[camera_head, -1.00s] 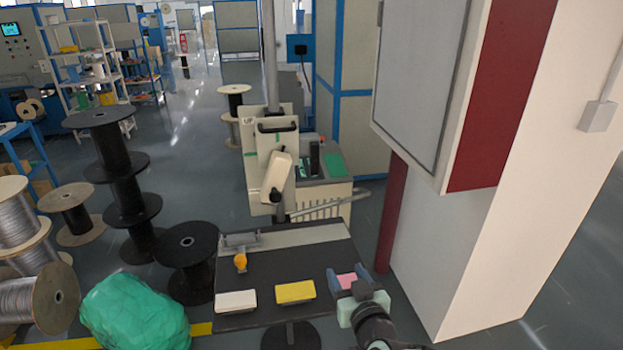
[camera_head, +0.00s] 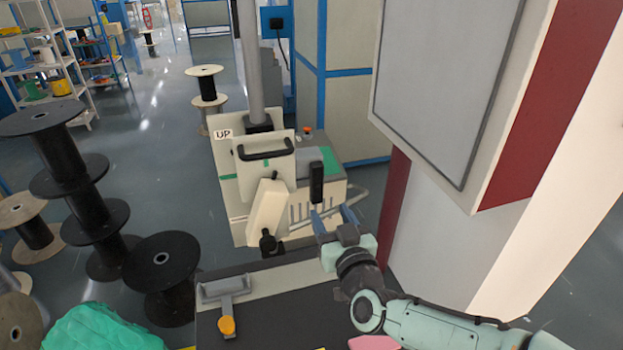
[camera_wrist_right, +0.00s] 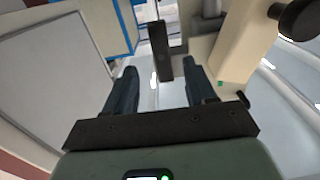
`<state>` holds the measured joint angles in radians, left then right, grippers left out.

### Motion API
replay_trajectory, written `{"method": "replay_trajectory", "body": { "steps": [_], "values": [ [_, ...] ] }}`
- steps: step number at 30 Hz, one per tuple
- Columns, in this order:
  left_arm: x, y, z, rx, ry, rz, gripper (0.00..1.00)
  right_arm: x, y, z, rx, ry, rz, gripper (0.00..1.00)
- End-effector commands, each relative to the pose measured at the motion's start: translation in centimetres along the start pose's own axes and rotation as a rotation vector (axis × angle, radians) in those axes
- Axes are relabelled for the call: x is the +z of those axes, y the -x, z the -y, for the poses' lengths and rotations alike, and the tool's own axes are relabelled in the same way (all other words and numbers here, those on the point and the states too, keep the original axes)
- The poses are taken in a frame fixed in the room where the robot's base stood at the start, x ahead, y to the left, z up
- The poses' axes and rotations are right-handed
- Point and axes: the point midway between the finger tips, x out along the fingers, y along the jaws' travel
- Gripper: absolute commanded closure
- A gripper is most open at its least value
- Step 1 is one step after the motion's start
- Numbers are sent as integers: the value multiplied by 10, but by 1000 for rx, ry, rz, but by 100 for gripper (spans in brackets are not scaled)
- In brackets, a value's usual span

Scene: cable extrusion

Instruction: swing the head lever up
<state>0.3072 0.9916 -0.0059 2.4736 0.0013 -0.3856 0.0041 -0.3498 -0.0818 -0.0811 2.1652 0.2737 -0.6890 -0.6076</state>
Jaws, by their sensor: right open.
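The cream machine (camera_head: 240,205) with an "UP" label (camera_head: 223,134) stands past the dark table. An upright black grip (camera_head: 316,182) on its right side looks like the head lever; its joint is hard to see. My right gripper (camera_head: 333,213) is open and empty, just below and right of this grip in the head view. In the right wrist view, a dark bar (camera_wrist_right: 161,50), likely the same grip, stands ahead between the two open fingers (camera_wrist_right: 160,72); no contact is visible. My left gripper is not in view.
A black U-shaped handle (camera_head: 266,152) and a tilted cream arm (camera_head: 267,212) are on the machine's front. The dark table (camera_head: 280,320) holds a grey tool with an orange end (camera_head: 227,312). A white and red cabinet (camera_head: 450,100) stands close at right. Black spools (camera_head: 160,275) stand left.

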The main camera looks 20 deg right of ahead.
Motion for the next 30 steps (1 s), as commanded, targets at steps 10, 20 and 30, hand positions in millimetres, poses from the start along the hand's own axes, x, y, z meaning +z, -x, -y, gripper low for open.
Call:
{"method": "replay_trajectory", "body": {
  "steps": [10, 20, 30],
  "values": [
    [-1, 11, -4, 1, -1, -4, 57, 0, -74, 0, 0, 1, 2, 45],
    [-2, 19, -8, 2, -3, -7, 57, 0, -115, 0, 0, 1, 1, 45],
    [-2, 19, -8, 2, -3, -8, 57, 0, -119, 0, -1, 0, 0, 45]
  ]
}}
